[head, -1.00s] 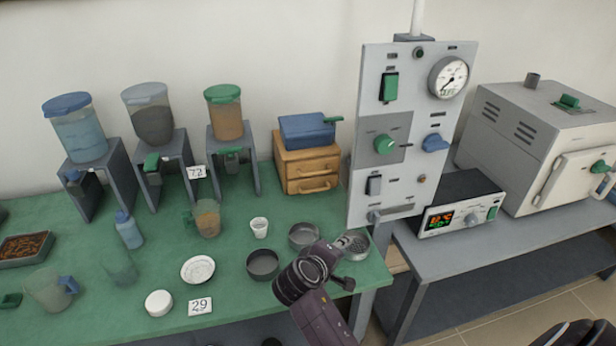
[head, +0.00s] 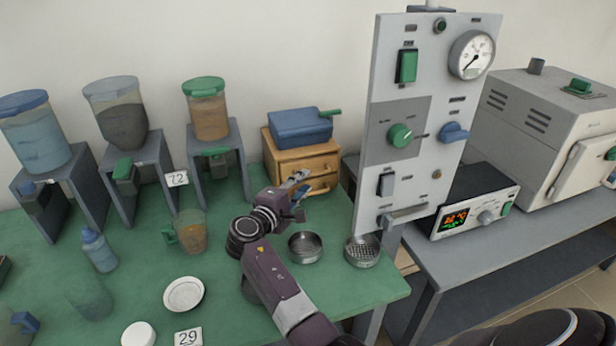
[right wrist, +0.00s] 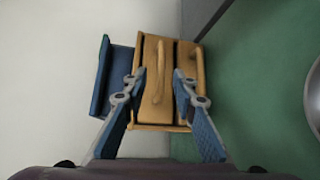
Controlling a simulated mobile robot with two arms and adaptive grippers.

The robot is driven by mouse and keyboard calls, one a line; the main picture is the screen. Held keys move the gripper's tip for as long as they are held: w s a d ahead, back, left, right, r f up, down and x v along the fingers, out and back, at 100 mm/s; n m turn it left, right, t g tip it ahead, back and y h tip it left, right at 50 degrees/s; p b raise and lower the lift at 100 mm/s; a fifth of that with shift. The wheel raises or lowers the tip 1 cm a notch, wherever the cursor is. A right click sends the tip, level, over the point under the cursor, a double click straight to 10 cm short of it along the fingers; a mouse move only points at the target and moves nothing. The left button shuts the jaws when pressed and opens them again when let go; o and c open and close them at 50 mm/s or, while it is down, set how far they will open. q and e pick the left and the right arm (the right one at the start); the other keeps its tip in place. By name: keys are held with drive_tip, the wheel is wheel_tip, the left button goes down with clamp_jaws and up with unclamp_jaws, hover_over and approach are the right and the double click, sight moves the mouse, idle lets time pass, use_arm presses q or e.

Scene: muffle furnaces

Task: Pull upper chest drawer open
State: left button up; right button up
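The small wooden chest (head: 285,160) stands at the back of the green table with two drawers facing front; both look closed. In the right wrist view the chest lies turned on its side. Its upper drawer (right wrist: 151,108) is next to the blue box, and its handle (right wrist: 158,72) shows between my right fingers. My right gripper (head: 301,190) is in front of the chest, partly covering its left front. It also shows in the right wrist view (right wrist: 158,84), open, with a fingertip on each side of the upper handle. I cannot tell whether they touch. My left gripper is out of view.
A blue box (head: 300,127) sits on the chest. A jug (head: 192,232) and metal sieves (head: 305,247) (head: 361,251) stand near my right arm. A control panel (head: 418,110) rises right of the chest. Hoppers on stands (head: 208,108) line the back left.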

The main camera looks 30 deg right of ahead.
sight(310, 176)
drive_tip(key=x, duration=0.4)
drive_tip(key=shift+w+a+f, duration=0.15)
drive_tip(key=shift+w+d, duration=0.1)
drive_tip(key=shift+d, duration=0.2)
drive_tip(key=c, duration=0.6)
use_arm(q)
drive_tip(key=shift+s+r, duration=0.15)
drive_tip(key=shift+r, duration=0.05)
use_arm(e)
clamp_jaws()
